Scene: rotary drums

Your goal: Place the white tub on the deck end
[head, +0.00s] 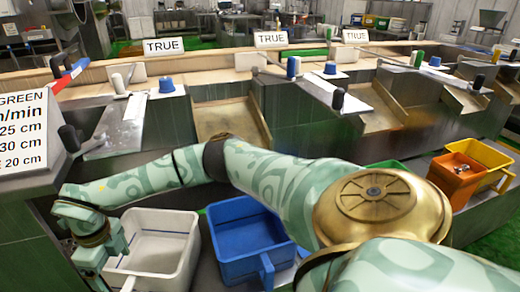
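The white tub (178,219) stands upright at the lower left, open at the top, and looks empty. My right arm comes in from the lower right and reaches across to the left. My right gripper (105,252) is at the tub's left side, its pale green parts overlapping the left rim. Whether its fingers are closed on the wall cannot be seen. My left gripper is not in view. Which surface is the deck end cannot be told; a grey deck (206,278) shows between the white tub and the blue tub.
A blue tub (228,212) with a front handle stands close to the right of the white tub. An orange bin (455,178) and a yellow bin (483,158) stand at the right. A counter with chutes and TRUE signs (163,46) runs behind. A GREEN sign (22,130) stands at left.

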